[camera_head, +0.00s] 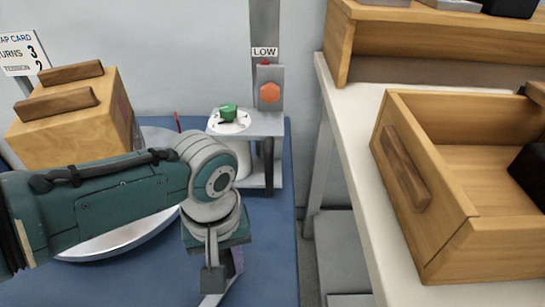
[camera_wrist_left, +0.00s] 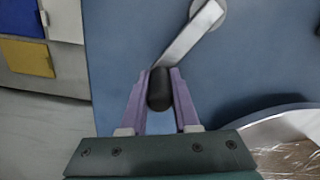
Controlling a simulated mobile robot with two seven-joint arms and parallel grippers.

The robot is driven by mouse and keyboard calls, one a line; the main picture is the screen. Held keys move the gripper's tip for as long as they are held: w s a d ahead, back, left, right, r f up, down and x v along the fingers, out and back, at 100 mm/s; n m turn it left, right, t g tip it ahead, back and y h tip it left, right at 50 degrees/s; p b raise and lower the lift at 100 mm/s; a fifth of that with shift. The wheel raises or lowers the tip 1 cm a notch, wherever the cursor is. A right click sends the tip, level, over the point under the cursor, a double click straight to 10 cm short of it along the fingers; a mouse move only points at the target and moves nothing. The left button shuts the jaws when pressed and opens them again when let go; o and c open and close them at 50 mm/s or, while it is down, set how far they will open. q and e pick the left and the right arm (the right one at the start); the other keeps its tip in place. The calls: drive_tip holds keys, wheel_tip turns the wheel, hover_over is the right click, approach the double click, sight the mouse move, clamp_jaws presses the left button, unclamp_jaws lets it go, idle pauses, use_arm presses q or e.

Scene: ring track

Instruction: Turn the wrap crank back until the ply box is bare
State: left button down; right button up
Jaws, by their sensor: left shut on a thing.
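The ply box (camera_head: 75,135), with two brown wooden handles on top, sits on a round pale turntable (camera_head: 110,243) at the left of the head view. My left forearm hides part of both. In the left wrist view, a box side (camera_wrist_left: 292,160) at lower right has shiny streaks like clear film. The wrap crank (camera_wrist_left: 190,36) is a flat grey arm with a black knob (camera_wrist_left: 159,90). My left gripper (camera_wrist_left: 160,82) is shut on that knob, one purple finger on each side. It also shows in the head view (camera_head: 222,275). My right gripper is out of view.
A film post with a "LOW" label (camera_head: 265,51), orange knob (camera_head: 269,93) and green knob (camera_head: 228,112) stands behind on the blue top (camera_head: 275,245). A wrap card (camera_head: 20,54) is partly visible at left. A white bench with an open wooden crate (camera_head: 415,185) stands right.

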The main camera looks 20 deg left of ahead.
use_arm(q)
drive_tip(key=shift+r, duration=0.1)
idle(0.5)
drive_tip(key=c, duration=0.6)
unclamp_jaws()
drive_tip(key=shift+a, duration=0.1)
drive_tip(key=shift+c, duration=0.2)
wheel_tip(320, 180, up, 9)
drive_tip(key=p, duration=0.6)
drive_tip(key=shift+r, duration=0.45)
